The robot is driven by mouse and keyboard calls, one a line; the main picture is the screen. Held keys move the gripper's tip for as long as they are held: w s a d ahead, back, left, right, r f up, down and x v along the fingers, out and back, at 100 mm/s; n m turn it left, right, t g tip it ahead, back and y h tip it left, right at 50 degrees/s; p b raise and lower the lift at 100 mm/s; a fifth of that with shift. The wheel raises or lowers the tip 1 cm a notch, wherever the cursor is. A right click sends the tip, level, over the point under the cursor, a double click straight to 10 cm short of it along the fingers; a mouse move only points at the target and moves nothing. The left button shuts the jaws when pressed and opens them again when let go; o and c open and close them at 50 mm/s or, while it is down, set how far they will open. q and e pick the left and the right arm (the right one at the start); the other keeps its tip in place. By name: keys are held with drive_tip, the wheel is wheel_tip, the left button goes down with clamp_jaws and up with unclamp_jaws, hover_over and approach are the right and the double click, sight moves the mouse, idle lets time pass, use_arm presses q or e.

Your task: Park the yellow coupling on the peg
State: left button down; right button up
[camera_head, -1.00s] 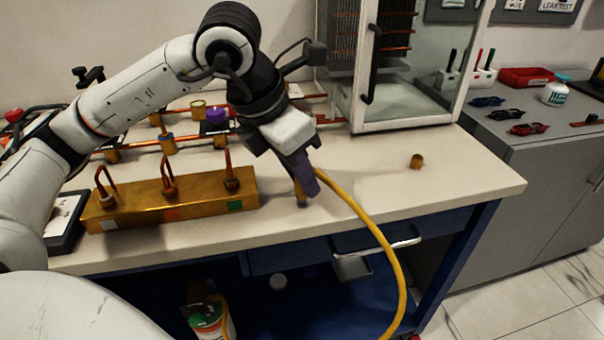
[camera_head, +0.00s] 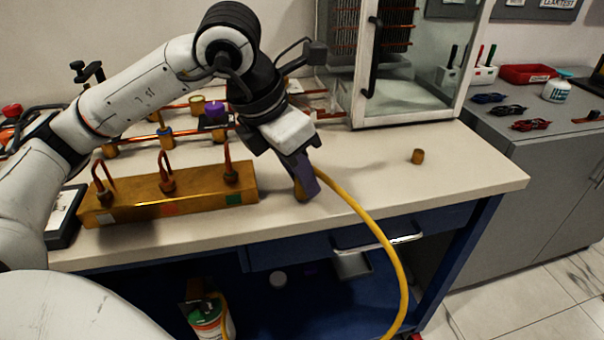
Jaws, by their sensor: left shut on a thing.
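My left gripper (camera_head: 304,186) points down over the front part of the bench top, right of the brass manifold block. It is shut on the yellow coupling, which its dark fingers largely hide. A yellow hose (camera_head: 378,232) runs from the gripper, arching right and down past the bench edge. A small brass-coloured part (camera_head: 300,193) shows at the fingertips, close to the bench top; I cannot tell whether it is the coupling's end or the peg. The peg is not clearly visible. My right gripper is not in view.
The brass manifold block (camera_head: 150,199) with copper tubes stands left of the gripper. A small brass cylinder (camera_head: 417,156) stands alone to the right. A purple knob (camera_head: 214,108) and copper piping are behind. A glass-fronted cabinet (camera_head: 410,70) stands at the back. The bench top to the right is mostly clear.

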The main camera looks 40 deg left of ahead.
use_arm(q)
drive_tip(key=c, duration=1.2)
unclamp_jaws()
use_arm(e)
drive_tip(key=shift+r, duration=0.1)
use_arm(q)
drive_tip(key=shift+s+r, duration=0.1)
drive_tip(key=shift+r, duration=0.5)
drive_tip(key=shift+p+v, duration=1.05)
drive_tip(key=shift+v, duration=3.55)
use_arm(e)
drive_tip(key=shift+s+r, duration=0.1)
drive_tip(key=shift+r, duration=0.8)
